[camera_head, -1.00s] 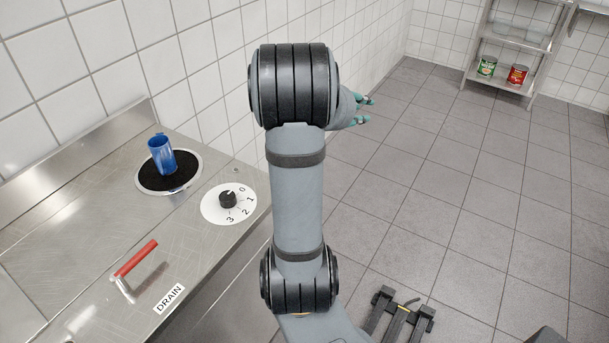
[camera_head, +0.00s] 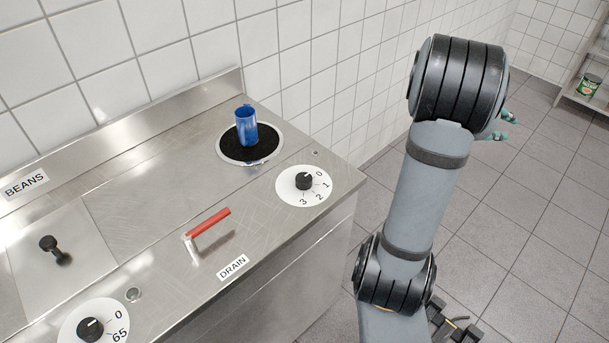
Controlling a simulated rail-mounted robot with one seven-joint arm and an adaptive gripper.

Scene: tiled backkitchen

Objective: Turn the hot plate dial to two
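The hot plate dial (camera_head: 305,181) is a black knob on a round white disc marked 0, 1, 2 and 3, set in the steel counter. A small light mark shows on the knob's upper side, nearest the 0, but is too small to read exactly. The round black hot plate (camera_head: 232,153) lies behind it, with a blue jug (camera_head: 246,126) standing on it. My gripper (camera_head: 504,126) is mostly hidden behind my arm, far right of the dial. Its teal fingertips show apart, with nothing visible between them.
A red-handled lever (camera_head: 208,222) stands by the DRAIN label. Another dial (camera_head: 91,329), marked 0 and 65, and a black-knobbed lid (camera_head: 50,247) are at left. A tiled wall rises behind the counter. A green can (camera_head: 588,86) sits on a shelf at right.

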